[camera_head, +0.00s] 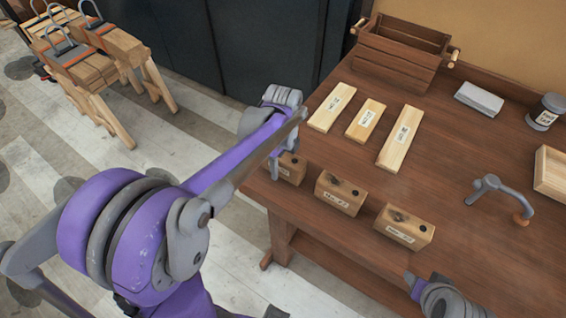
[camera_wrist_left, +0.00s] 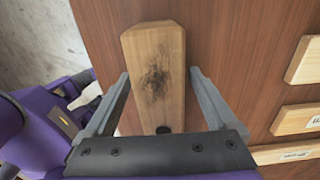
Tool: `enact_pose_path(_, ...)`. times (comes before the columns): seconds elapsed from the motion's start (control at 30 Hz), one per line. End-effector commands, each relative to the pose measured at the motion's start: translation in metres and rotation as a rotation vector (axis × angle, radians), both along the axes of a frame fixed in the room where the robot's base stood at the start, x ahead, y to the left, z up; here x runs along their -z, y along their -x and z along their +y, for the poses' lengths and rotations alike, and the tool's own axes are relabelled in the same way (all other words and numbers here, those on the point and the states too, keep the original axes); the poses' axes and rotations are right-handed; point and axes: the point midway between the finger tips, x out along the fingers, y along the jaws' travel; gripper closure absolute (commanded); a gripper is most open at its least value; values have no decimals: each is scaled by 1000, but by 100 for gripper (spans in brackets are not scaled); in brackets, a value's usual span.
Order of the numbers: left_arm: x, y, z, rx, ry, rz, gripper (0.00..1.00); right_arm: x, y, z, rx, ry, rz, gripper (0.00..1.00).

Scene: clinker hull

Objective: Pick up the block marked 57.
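Three wooden blocks with small labels stand along the table's front edge: a left block (camera_head: 291,168), a middle block (camera_head: 340,194) and a right block (camera_head: 403,228). The labels are too small to read surely, so I cannot tell which is 57. My left gripper (camera_head: 280,160) is at the left block, partly hidden by its own arm. In the left wrist view, my left gripper (camera_wrist_left: 159,74) is open, with one finger on each side of a block (camera_wrist_left: 155,85) with a dark smudge and a dark hole; gaps show beside it. Part of my right arm shows at the bottom right.
Three pale labelled boards (camera_head: 400,138) lie behind the blocks. A wooden crate (camera_head: 400,60), a grey cloth (camera_head: 479,98), a dark jar (camera_head: 546,111) and a grey-handled tool (camera_head: 497,190) are further back or right. Sawhorses (camera_head: 100,70) holding wood stand on the floor at left.

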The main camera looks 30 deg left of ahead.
Motion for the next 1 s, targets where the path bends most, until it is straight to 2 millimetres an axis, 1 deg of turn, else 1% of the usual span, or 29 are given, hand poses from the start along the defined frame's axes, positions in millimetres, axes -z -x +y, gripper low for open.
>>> enact_pose_path(0.03, 0, 0, 0, 0, 0, 0, 16, 0, 0, 0, 0, 0, 0, 50)
enact_pose_path(0.07, 0, 0, 0, 0, 0, 0, 21, 0, 0, 0, 0, 0, 0, 50)
enact_pose_path(0.1, 0, 0, 0, 0, 0, 0, 29, 0, 0, 0, 0, 0, 0, 50)
enact_pose_path(0.17, 0, 0, 0, 0, 0, 0, 39, 0, 0, 0, 0, 0, 0, 50)
enact_pose_path(0.2, 0, 0, 0, 0, 0, 0, 47, 0, 0, 0, 0, 0, 0, 50)
enact_pose_path(0.27, 0, 0, 0, 0, 0, 0, 57, 0, 0, 0, 0, 0, 0, 50)
enact_pose_path(0.3, 0, 0, 0, 0, 0, 0, 65, 0, 0, 0, 0, 0, 0, 50)
enact_pose_path(0.37, 0, 0, 0, 0, 0, 0, 75, 0, 0, 0, 0, 0, 0, 50)
enact_pose_path(0.4, 0, 0, 0, 0, 0, 0, 83, 0, 0, 0, 0, 0, 0, 50)
enact_pose_path(0.5, 0, 0, 0, 0, 0, 0, 100, 0, 0, 0, 0, 0, 0, 50)
enact_pose_path(0.87, -1, 0, 0, 0, 0, 0, 100, 0, 0, 0, 0, 0, 0, 50)
enact_pose_path(1.0, -9, 0, 0, 0, 0, 0, 100, -1, 0, 0, 0, 0, -1, 50)
